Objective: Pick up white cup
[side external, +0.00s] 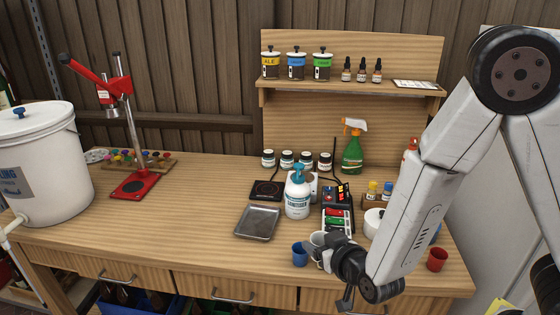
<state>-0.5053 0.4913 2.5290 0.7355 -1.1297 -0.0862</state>
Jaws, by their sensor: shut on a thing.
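The white cup (317,241) is at the front of the wooden table, right of centre. My gripper (328,252) reaches in from the right and is shut on the cup. The gripper body hides much of the cup's right side. I cannot tell whether the cup touches the table or is slightly above it.
A blue cup (300,254) stands close on the left of the white cup. A metal tray (257,222), a white pump bottle (298,195) and a red cup (437,260) stand nearby. The table's left middle is clear, beside a red capping press (134,185).

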